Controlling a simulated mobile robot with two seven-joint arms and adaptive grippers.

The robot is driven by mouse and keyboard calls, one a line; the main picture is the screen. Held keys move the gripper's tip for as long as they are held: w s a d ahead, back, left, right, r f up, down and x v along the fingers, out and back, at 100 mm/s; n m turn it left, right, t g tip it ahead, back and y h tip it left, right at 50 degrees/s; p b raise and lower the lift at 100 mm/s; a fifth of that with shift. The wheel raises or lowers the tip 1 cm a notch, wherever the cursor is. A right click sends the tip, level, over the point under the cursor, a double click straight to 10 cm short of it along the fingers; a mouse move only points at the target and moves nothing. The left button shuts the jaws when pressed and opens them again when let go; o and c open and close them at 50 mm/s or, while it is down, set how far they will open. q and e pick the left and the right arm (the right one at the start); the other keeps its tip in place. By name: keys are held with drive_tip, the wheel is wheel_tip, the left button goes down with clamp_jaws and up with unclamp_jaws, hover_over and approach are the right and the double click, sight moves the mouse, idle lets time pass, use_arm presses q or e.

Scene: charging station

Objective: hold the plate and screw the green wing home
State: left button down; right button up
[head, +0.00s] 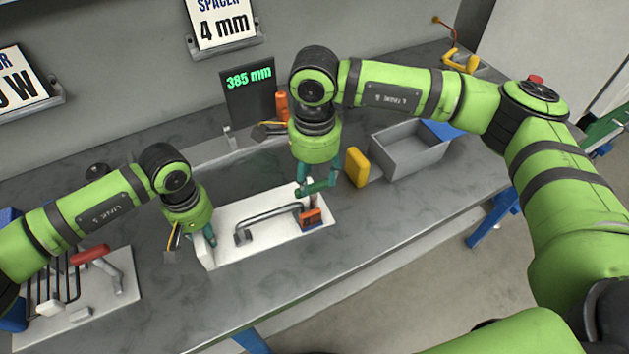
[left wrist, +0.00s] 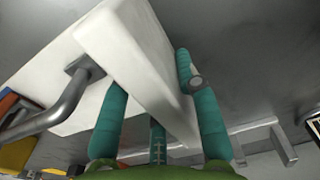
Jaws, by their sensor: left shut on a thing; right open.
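The white plate (head: 262,246) lies on the bench and carries a grey bent handle (head: 268,219) and an orange block (head: 312,218). My left gripper (head: 208,238) is shut on the white upright wall at the plate's left end. In the left wrist view this wall (left wrist: 135,62) runs between the teal fingers (left wrist: 158,100). A dark green bar, which looks like the green wing (head: 320,187), lies level above the orange block on a short post. My right gripper (head: 317,182) is open just above, its fingers around the wing. I cannot tell whether they touch it.
A display reading 385 mm (head: 249,90) stands behind the plate. A yellow block (head: 356,167) and grey bin (head: 408,152) are to the right. At the left are a red-handled clamp (head: 90,254) and black rods. The bench front is clear.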

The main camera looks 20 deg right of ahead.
sight(313, 198)
drive_tip(key=shift+f, duration=1.45)
clamp_jaws()
